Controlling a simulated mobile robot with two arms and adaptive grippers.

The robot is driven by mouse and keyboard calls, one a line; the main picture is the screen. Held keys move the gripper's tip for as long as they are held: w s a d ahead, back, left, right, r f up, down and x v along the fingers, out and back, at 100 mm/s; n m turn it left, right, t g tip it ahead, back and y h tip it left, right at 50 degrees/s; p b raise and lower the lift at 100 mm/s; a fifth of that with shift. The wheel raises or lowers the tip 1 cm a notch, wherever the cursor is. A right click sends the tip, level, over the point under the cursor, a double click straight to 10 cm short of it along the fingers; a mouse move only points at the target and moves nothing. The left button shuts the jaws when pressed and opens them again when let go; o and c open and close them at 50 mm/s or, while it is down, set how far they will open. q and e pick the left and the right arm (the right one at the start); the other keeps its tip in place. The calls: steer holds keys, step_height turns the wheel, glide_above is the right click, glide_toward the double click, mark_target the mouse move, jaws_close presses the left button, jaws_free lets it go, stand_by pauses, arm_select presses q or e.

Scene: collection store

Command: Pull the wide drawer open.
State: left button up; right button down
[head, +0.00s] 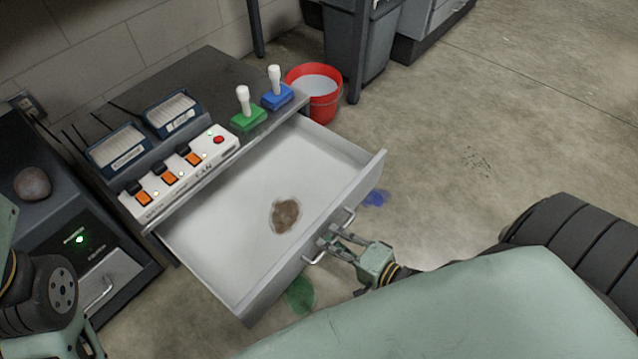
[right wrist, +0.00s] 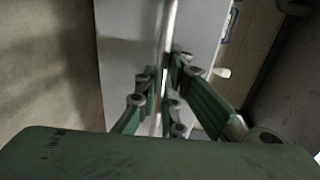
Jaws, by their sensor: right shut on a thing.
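The wide drawer (head: 235,225) is pulled out of its dark cabinet (head: 210,68) in the head view. Its white inside shows, with a brown round patch on the floor of it. A silver bar handle (head: 345,221) runs along its front. My right gripper (head: 332,238) is shut on the handle near its middle. In the right wrist view the fingers (right wrist: 168,88) close around the pale bar in front of the drawer front (right wrist: 130,50). On the left edge of the head view, dark parts of my left arm show, but its fingertips cannot be made out.
A switch panel (head: 180,172), two card boxes, and green (head: 248,118) and blue (head: 277,95) levers stand on the cabinet top. A red bucket (head: 318,95) stands behind the drawer. A smaller cabinet with a round stone (head: 33,184) is at left. Floor at right is clear.

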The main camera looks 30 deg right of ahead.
steer(key=shift+s+d, duration=0.15)
steer(key=shift+s, duration=0.35)
steer(key=c, duration=2.1)
jaws_free()
steer(key=v, duration=1.2)
steer(key=shift+f, duration=0.1)
